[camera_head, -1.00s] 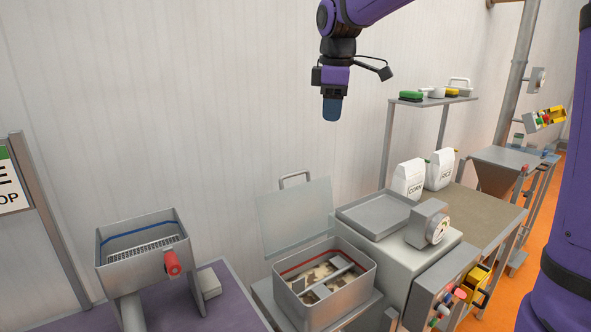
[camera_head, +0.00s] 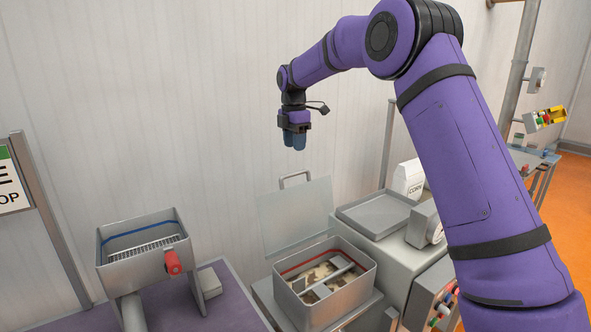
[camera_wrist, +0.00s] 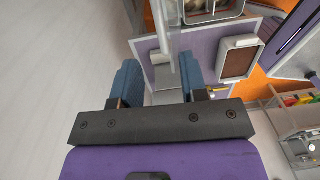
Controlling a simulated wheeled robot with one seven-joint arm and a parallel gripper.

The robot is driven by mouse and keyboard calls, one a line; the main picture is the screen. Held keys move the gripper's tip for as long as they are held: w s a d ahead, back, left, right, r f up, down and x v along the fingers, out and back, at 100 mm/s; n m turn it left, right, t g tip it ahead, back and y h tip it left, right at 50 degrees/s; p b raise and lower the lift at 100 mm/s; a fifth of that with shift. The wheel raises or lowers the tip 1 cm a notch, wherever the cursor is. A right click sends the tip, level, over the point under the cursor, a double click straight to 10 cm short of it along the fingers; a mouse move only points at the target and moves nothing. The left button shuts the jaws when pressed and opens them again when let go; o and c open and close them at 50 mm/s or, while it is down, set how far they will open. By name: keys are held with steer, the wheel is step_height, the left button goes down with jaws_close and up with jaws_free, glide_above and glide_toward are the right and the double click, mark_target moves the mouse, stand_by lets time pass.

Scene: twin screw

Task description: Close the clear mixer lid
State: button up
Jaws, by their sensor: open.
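The clear mixer lid (camera_head: 297,215) stands raised, nearly upright, at the back of the open metal mixer box (camera_head: 340,300). A grey handle (camera_head: 296,177) is on the lid's top edge. Inside the box are a metal bar and brown-and-white contents. My gripper (camera_head: 294,143) points down above the lid's handle, apart from it and empty. In the wrist view my gripper (camera_wrist: 160,78) shows its two blue fingers spread apart. A clear, narrow plate that looks like the lid seen edge-on (camera_wrist: 174,30) lies beyond the fingers, with the mixer box (camera_wrist: 213,18) at the top.
A metal trough with a red knob (camera_head: 140,262) stands at left on a purple surface. Right of the mixer are a shallow tray (camera_head: 375,217), a scale-like dial (camera_head: 436,232) and a control panel with coloured buttons. The pale wall is close behind the lid.

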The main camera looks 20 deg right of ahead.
steer(key=f, duration=0.8)
steer(key=shift+s+d+f, duration=0.1)
steer(key=shift+s+f, duration=0.1)
steer(key=shift+f, duration=0.05)
jaws_close()
